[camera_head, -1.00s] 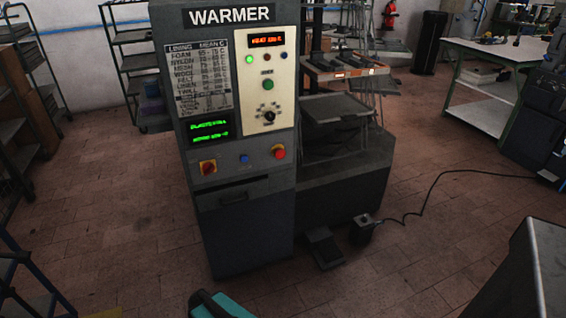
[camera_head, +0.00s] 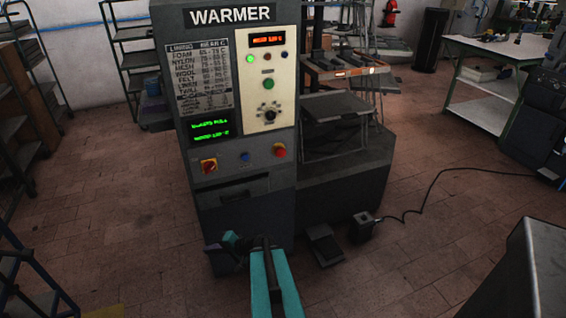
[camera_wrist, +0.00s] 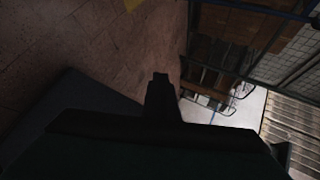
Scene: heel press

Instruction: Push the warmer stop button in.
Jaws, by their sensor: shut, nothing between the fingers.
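The warmer (camera_head: 235,220) is a tall dark grey cabinet with a cream control panel, standing in the middle of the head view. A red mushroom button (camera_head: 279,150) on a yellow base sits at the right of its lower panel and looks like the stop button. My gripper (camera_head: 218,258) is low in front of the cabinet's lower left part, well below and left of that button, and apart from it. In the wrist view my gripper (camera_wrist: 160,78) is shut and empty. That view shows floor and shelving, not the button.
A red-and-yellow rotary switch (camera_head: 208,166) and a blue button (camera_head: 245,157) share the lower panel. A green button (camera_head: 268,84) and black dial (camera_head: 269,115) are above. A foot pedal (camera_head: 325,246) lies on the floor at right. A grey cabinet (camera_head: 530,270) stands front right.

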